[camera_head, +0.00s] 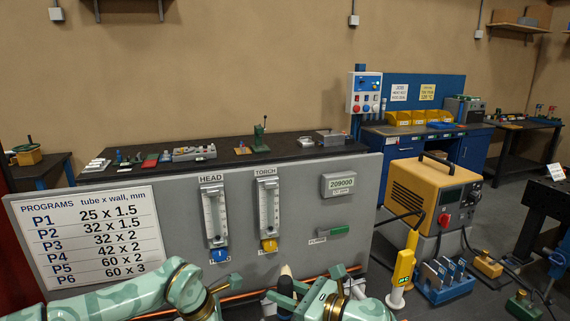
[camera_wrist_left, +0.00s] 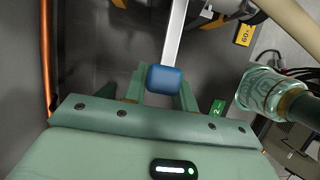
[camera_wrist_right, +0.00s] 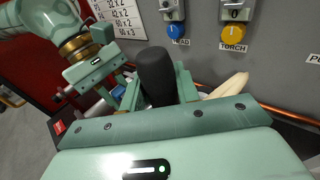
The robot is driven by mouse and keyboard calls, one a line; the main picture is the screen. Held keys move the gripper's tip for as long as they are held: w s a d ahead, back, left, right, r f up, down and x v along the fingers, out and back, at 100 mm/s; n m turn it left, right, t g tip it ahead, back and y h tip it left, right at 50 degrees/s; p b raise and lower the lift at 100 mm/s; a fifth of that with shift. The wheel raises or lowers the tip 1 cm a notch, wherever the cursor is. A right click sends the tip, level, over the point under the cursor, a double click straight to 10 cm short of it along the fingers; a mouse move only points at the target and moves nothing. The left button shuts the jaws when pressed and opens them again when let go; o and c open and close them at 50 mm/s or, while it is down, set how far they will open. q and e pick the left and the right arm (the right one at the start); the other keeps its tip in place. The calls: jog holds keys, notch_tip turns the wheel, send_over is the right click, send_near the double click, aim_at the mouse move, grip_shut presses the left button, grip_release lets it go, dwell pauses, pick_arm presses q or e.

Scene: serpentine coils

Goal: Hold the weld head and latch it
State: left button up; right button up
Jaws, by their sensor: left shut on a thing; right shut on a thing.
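In the right wrist view my right gripper (camera_wrist_right: 157,82) is shut on a thick black upright grip (camera_wrist_right: 156,72), which looks like the weld head's handle. In the left wrist view my left gripper (camera_wrist_left: 164,82) is shut around the blue end (camera_wrist_left: 163,79) of a flat silver lever (camera_wrist_left: 175,35), which looks like the latch lever. In the head view the right gripper (camera_head: 288,290) is low at the centre, in front of the grey panel. The left gripper's fingers and most of the weld head are hidden there by my arms and the frame's bottom edge.
A copper tube (camera_wrist_right: 285,113) runs low along the grey panel (camera_head: 300,205). A cream tapered piece (camera_wrist_right: 231,85) is close beside the right gripper. The panel carries HEAD (camera_head: 215,215) and TORCH (camera_head: 268,213) flow gauges. A yellow power source (camera_head: 432,195) stands at the right.

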pick_arm(q)
jog(key=o, duration=0.8)
pick_arm(e)
jog(key=shift+r, duration=0.1)
pick_arm(q)
jog(key=shift+r, duration=3.55)
pick_arm(e)
jog(key=o, duration=1.1)
jog(key=shift+c, duration=0.2)
jog(key=shift+f, duration=0.25)
jog(key=shift+c, duration=0.3)
pick_arm(q)
jog(key=shift+r, duration=0.15)
pick_arm(e)
jog(key=shift+s+d+r, duration=0.15)
jog(key=shift+s+d, duration=0.1)
jog(key=shift+d, duration=0.25)
pick_arm(q)
jog(key=shift+r+p, duration=0.35)
jog(key=shift+p, duration=0.1)
pick_arm(e)
jog(key=v, duration=0.7)
jog(key=shift+s+d, duration=0.3)
jog(key=shift+d, duration=0.05)
